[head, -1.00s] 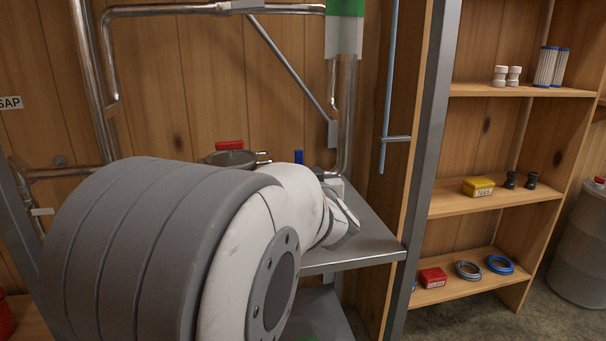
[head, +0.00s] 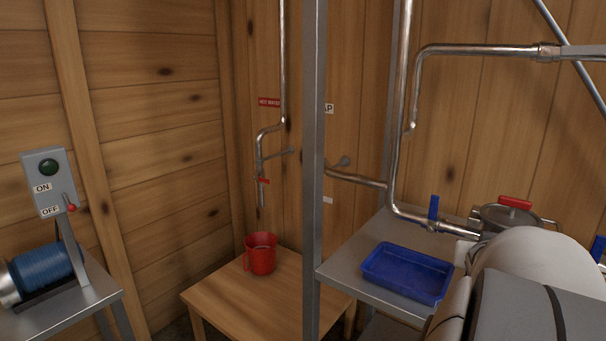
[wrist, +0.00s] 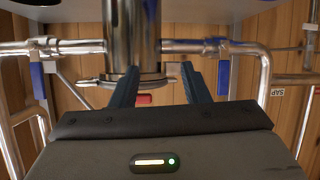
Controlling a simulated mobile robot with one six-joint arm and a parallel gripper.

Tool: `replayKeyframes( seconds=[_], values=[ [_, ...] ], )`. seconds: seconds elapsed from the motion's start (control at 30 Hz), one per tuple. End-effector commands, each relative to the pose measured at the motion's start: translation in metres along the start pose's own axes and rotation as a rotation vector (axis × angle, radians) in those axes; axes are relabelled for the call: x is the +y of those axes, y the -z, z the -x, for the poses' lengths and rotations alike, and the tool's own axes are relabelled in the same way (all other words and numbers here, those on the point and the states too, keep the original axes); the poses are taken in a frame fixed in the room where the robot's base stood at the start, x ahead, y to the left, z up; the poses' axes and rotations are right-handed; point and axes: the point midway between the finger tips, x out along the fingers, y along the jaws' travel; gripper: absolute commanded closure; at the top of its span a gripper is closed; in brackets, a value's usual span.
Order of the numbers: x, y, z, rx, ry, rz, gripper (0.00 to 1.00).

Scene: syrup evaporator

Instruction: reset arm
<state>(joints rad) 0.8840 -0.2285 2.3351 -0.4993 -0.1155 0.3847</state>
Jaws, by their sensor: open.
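My gripper (wrist: 160,85) shows in the wrist view with its two dark fingers apart and nothing between them. Beyond the fingers are a shiny steel cylinder (wrist: 131,40) and a round clamp or lid rim below it, with a small red part (wrist: 144,99) behind. In the head view my arm fills the lower right corner, and my gripper is not visible there.
A metal shelf holds a blue tray (head: 408,273) and a pot with a red handle (head: 508,216), close to my arm. A steel post (head: 314,170) and pipes stand nearby. A red mug (head: 260,254) sits on a wooden table (head: 215,296). A switch box (head: 47,180) is at left.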

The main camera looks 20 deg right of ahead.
Motion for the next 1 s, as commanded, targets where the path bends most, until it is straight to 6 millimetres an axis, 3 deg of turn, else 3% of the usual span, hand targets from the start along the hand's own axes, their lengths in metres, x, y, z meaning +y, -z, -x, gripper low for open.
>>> replayKeyframes(
  seconds=[0.03, 0.2, 0.37, 0.5, 0.6, 0.73, 0.83, 1.0],
  values=[
    [-0.027, 0.002, 0.013, -0.048, 0.036, 0.024, 0.58],
    [-0.099, -0.025, 0.055, -0.244, 0.145, 0.117, 0.58],
    [-0.155, -0.057, 0.113, -0.435, 0.272, 0.239, 0.58],
    [-0.189, -0.087, 0.174, -0.601, 0.393, 0.37, 0.58],
    [-0.201, -0.107, 0.213, -0.7, 0.469, 0.46, 0.58],
    [-0.207, -0.123, 0.248, -0.787, 0.538, 0.547, 0.58],
    [-0.208, -0.13, 0.262, -0.823, 0.563, 0.58, 0.58],
    [-0.207, -0.134, 0.266, -0.835, 0.571, 0.591, 0.58]
  ],
)
